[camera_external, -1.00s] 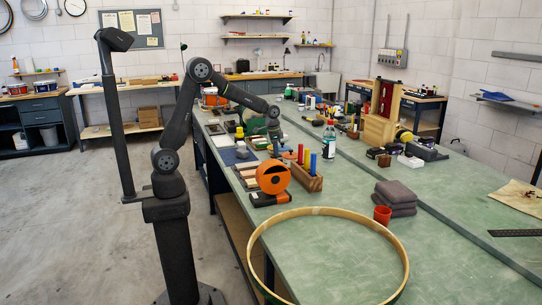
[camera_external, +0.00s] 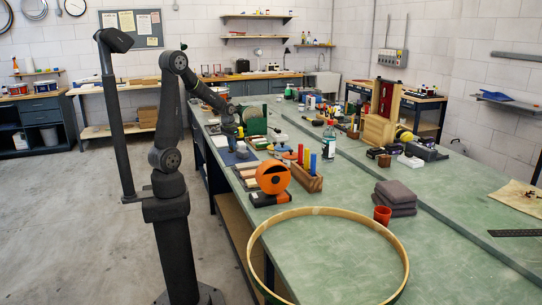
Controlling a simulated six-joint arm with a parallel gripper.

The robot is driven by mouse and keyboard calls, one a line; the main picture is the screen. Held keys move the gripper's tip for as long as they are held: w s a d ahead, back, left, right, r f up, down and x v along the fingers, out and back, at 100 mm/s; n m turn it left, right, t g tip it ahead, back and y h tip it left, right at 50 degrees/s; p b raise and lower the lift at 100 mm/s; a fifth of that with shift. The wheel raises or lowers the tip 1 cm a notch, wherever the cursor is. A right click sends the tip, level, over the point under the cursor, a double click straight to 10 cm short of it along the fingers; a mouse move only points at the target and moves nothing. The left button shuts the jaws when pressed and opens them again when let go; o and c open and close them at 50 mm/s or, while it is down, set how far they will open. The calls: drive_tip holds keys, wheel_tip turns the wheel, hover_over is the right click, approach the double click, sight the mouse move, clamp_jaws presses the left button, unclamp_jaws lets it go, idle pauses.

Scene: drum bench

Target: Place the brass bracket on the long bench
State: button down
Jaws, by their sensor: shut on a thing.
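The long bench (camera_external: 330,250) is the pale green worktop that runs from the front right to the back. My gripper (camera_external: 240,132) is low over the bench's left far part, beside a green block-like object. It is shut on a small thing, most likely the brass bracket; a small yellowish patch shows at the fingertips. The bracket's shape is too small and too covered to make out. I cannot tell whether it touches the bench.
A large wooden hoop (camera_external: 403,246), a red cup (camera_external: 382,215) and folded grey cloths (camera_external: 397,195) lie nearer. The bench right of the hoop is largely clear.

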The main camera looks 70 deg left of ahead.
drive_tip(key=a+f, duration=0.2)
drive_tip(key=a, duration=0.1)
drive_tip(key=a+f, duration=0.1)
drive_tip(key=a, duration=0.1)
drive_tip(key=shift+s+a+f, duration=0.1)
drive_tip(key=shift+s+a, duration=0.1)
drive_tip(key=shift+s, duration=0.05)
drive_tip(key=shift+a+f, duration=0.1)
drive_tip(key=shift+f, duration=1.95)
drive_tip(key=shift+f, duration=0.15)
drive_tip(key=c, duration=1.3)
unclamp_jaws()
drive_tip(key=r, duration=0.7)
drive_tip(key=s+r, duration=0.1)
drive_tip(key=r, duration=0.3)
drive_tip(key=shift+s+d, duration=0.1)
drive_tip(key=shift+d, duration=0.15)
drive_tip(key=shift+o, duration=0.7)
drive_tip(key=shift+s+r, duration=0.1)
drive_tip(key=shift+r, duration=0.5)
